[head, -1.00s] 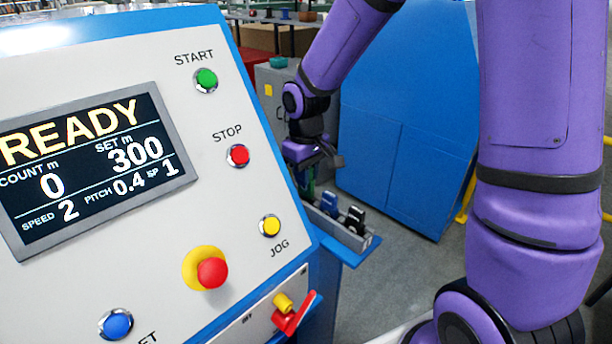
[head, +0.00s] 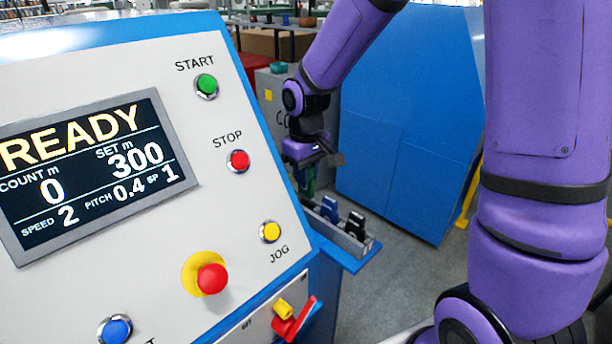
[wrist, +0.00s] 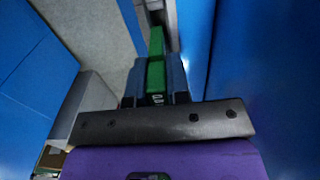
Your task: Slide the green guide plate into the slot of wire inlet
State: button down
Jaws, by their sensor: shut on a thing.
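My gripper (head: 309,178) hangs beyond the right edge of the control panel. It is shut on the green guide plate (wrist: 155,65), which shows as a long green strip between the two fingers in the wrist view. In the head view only a small green part of the plate (head: 309,187) shows below the gripper, close to the left end of a grey rack. I cannot tell whether the plate is clear of the rack. I cannot make out the wire inlet or its slot in either view.
The grey rack (head: 351,243) holds a blue plate (head: 330,208) and a black plate (head: 355,224). It stands on a blue ledge beside the control panel (head: 150,60). A large blue cabinet (head: 400,130) stands to the right. Grey floor lies between.

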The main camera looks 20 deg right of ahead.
jog(key=shift+r, duration=1.75)
dwell(0.6)
